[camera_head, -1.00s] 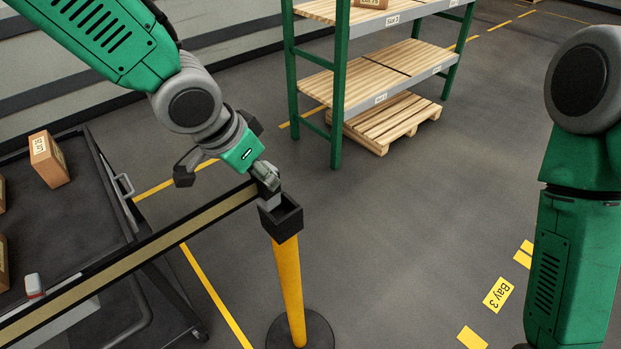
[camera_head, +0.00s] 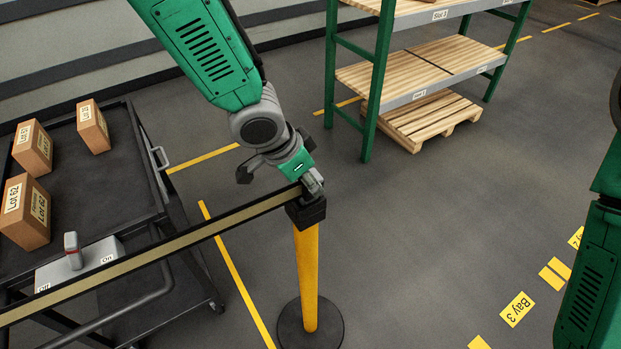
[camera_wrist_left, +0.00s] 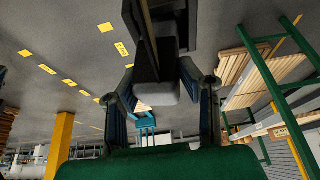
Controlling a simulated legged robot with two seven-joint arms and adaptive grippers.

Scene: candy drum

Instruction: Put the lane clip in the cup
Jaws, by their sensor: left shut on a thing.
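The yellow post (camera_head: 306,275) stands on a round dark base, with a dark square cup (camera_head: 306,214) on top. My left gripper (camera_head: 313,182) is right above the cup and shut on the lane clip at the end of the tan and black belt. In the left wrist view the grey lane clip (camera_wrist_left: 163,92) sits between the two fingers (camera_wrist_left: 168,98). In the head view the fingers mostly hide the clip, and its lower end meets the cup's top; how deep it sits inside I cannot tell. My right gripper is out of view.
A dark cart (camera_head: 120,195) at left carries several boxes (camera_head: 93,127) and a lever switch box (camera_head: 80,262). The belt (camera_head: 170,247) stretches across in front of the cart. A green rack (camera_head: 372,100) with a pallet (camera_head: 425,120) stands behind.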

